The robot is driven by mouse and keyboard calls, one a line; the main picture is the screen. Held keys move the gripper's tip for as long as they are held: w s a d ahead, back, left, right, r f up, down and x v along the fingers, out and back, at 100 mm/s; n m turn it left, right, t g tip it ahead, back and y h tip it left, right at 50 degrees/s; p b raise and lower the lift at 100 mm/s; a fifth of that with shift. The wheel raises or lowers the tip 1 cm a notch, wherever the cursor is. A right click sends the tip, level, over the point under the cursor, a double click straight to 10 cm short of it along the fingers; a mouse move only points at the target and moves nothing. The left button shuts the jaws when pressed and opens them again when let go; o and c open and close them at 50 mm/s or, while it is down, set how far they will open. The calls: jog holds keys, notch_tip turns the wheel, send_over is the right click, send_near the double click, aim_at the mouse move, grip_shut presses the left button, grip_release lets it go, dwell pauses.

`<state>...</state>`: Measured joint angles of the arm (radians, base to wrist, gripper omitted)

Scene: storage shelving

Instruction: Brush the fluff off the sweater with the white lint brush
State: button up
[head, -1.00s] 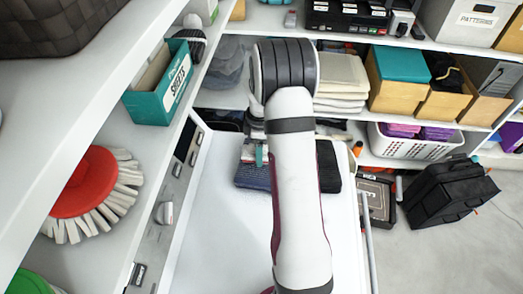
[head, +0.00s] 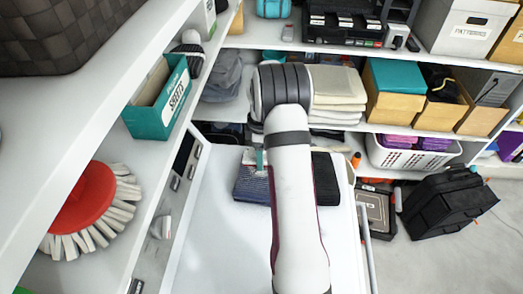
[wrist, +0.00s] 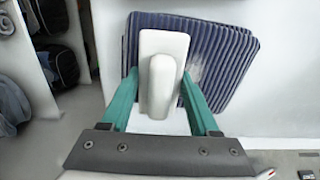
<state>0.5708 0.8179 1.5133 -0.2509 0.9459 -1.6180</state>
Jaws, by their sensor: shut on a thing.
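The sweater (wrist: 218,45) is a folded navy ribbed piece, seen in the wrist view behind and beside the brush. In the head view the sweater (head: 250,188) lies on the white surface, partly hidden by my arm. A pale patch of fluff (wrist: 195,73) shows on it, just right of the brush. The white lint brush (wrist: 162,45) sits between the teal fingers of my gripper (wrist: 158,76), which is shut on its raised handle. The brush overlaps the sweater; I cannot tell whether it touches it. In the head view my arm mostly hides the gripper.
A dark folded item (head: 325,180) lies right of the sweater. The white surface (head: 222,240) in front is clear. Shelving on the left holds a teal box (head: 150,121) and a red round brush (head: 82,198). A white basket (head: 400,158) stands at the right.

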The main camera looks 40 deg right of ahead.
jog(key=shift+s+a, duration=1.3)
jog(key=shift+a, duration=0.15)
jog(key=r, duration=0.2)
jog(key=shift+s+a+r, duration=0.2)
jog(key=shift+a+r, duration=0.05)
jog(key=shift+r, duration=2.9)
